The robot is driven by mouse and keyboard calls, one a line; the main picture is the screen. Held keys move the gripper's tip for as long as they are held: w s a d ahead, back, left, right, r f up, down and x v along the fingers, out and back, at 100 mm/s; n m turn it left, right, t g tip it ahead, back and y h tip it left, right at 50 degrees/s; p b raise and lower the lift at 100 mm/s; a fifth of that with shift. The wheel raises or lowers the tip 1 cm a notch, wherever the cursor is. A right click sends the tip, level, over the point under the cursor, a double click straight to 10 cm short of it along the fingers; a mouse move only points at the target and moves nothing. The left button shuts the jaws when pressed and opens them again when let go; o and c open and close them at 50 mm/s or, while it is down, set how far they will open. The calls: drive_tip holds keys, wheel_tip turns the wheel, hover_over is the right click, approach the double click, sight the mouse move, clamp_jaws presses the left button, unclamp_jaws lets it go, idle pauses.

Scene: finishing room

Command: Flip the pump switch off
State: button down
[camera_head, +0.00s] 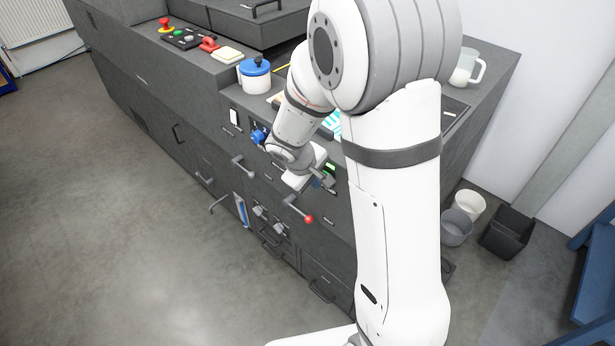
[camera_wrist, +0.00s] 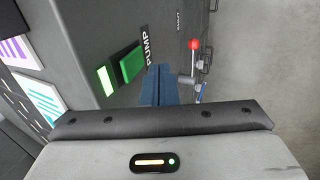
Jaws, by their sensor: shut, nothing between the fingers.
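The pump switch (camera_wrist: 131,65) is a green block on the dark cabinet front, beside the white PUMP label (camera_wrist: 148,46) in the wrist view. A pale, glowing green strip (camera_wrist: 106,80) sits to its left. My gripper (camera_wrist: 158,74) has its blue fingers together, with nothing between them. In the picture the fingertips are just right of the green block; I cannot tell whether they touch it. In the head view, a green patch (camera_head: 330,167) shows beside my wrist, and my arm hides much of the panel around it.
A lever with a red ball (camera_wrist: 194,44) sticks out to the right of the switch; its ball also shows in the head view (camera_head: 309,219). A blue knob (camera_head: 258,136) is left of my wrist. A blue-lidded pot (camera_head: 254,77) stands on top. Open floor lies left.

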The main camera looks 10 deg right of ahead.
drive_tip(key=shift+w+d+r, duration=0.2)
drive_tip(key=shift+w+d, duration=0.4)
drive_tip(key=shift+d, duration=0.3)
drive_tip(key=shift+w+r+p, duration=0.1)
drive_tip(key=shift+p, duration=0.55)
drive_tip(key=shift+r, duration=0.1)
drive_tip(key=shift+r+p, duration=0.5)
drive_tip(key=shift+r, duration=0.15)
